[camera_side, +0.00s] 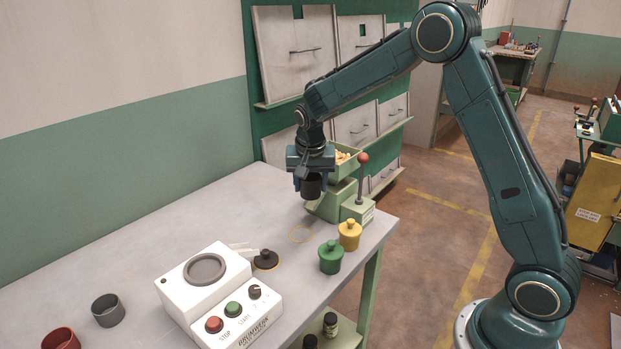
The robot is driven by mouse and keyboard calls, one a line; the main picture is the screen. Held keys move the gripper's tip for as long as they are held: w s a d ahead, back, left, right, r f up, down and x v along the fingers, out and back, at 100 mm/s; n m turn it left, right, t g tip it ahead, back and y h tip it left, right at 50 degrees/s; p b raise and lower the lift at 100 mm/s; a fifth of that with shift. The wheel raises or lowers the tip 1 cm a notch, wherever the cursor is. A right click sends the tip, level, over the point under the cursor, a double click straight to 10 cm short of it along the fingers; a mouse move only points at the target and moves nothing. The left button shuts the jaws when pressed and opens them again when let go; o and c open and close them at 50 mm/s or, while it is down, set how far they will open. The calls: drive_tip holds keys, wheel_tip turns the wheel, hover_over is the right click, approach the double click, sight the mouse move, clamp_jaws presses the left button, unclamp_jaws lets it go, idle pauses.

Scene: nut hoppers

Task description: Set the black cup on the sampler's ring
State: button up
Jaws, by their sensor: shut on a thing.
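My gripper (311,181) is shut on the black cup (312,190) and holds it upright above the table, just left of the green hopper stand. The fingers hide part of the cup's sides. A white machine (222,266) with a round grey ring (205,268) on its top stands lower left of the gripper.
A green hopper (345,163) with a red-knobbed lever (362,172) stands beside the gripper. A green jar (331,257), a yellow jar (349,235) and a black knobbed piece (266,259) stand nearby. A grey cup (108,310) and a red cup (60,340) are front left.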

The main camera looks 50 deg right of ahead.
drive_tip(key=shift+w+d+m, duration=0.1)
drive_tip(key=shift+d+m, duration=0.35)
drive_tip(key=shift+m, duration=0.15)
drive_tip(key=shift+f, duration=0.15)
wheel_tip(320, 180, down, 14)
drive_tip(key=shift+r, duration=0.1)
drive_tip(key=shift+w+r, duration=0.1)
drive_tip(key=shift+w, duration=0.25)
drive_tip(key=shift+w, duration=1.65)
drive_tip(key=shift+f, duration=0.6)
